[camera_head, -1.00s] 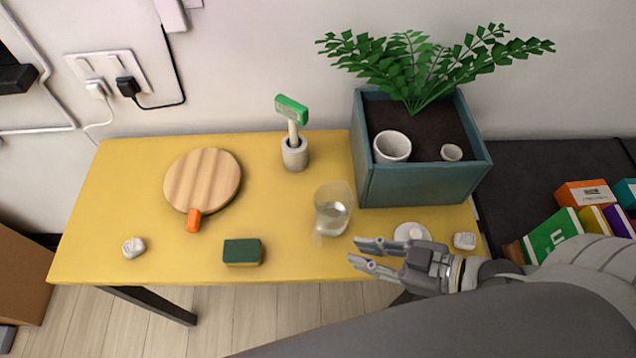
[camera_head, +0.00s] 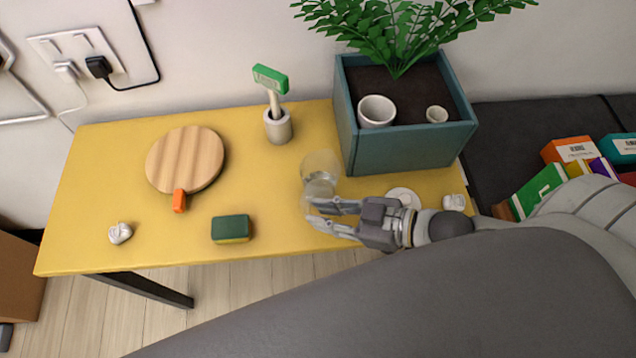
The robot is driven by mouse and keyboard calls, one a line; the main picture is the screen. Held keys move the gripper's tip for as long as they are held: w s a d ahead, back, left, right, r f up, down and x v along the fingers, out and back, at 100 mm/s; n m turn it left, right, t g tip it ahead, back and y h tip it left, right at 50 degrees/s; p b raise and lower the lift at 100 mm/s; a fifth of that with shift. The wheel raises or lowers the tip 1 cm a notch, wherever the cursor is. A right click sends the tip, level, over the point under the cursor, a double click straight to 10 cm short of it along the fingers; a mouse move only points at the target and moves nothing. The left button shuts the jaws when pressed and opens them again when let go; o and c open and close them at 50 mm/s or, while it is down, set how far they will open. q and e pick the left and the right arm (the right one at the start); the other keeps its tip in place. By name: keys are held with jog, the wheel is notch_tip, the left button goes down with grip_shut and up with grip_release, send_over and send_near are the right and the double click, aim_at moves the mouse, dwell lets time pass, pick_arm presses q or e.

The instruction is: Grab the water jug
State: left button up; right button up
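The water jug (camera_head: 319,172) is a clear, see-through vessel. It stands on the yellow table in front of the planter's left corner, with what looks like water in it. My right gripper (camera_head: 311,211) reaches in from the right with its two fingers apart. Its fingertips are at the jug's near lower side and overlap its base in the picture. I cannot tell whether they touch it. Nothing is seen held between them. My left gripper is not in view.
A teal planter (camera_head: 420,151) with a fern and two pots stands right behind the jug. A white disc (camera_head: 404,196) lies beside my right gripper. A sponge (camera_head: 231,228), round wooden board (camera_head: 185,158) and brush holder (camera_head: 278,128) are to the left. The yellow table (camera_head: 95,190) is bare between them.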

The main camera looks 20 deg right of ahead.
aim_at(305, 211)
jog(key=x, duration=0.3)
jog(key=shift+w, duration=0.25)
jog(key=shift+w+a+f, duration=0.2)
jog(key=shift+w+a, duration=0.1)
jog(key=shift+a, duration=0.2)
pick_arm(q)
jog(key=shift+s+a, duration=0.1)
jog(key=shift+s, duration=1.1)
pick_arm(e)
jog(key=shift+f, duration=0.1)
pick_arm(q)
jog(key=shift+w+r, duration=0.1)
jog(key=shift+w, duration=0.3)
pick_arm(e)
grip_shut()
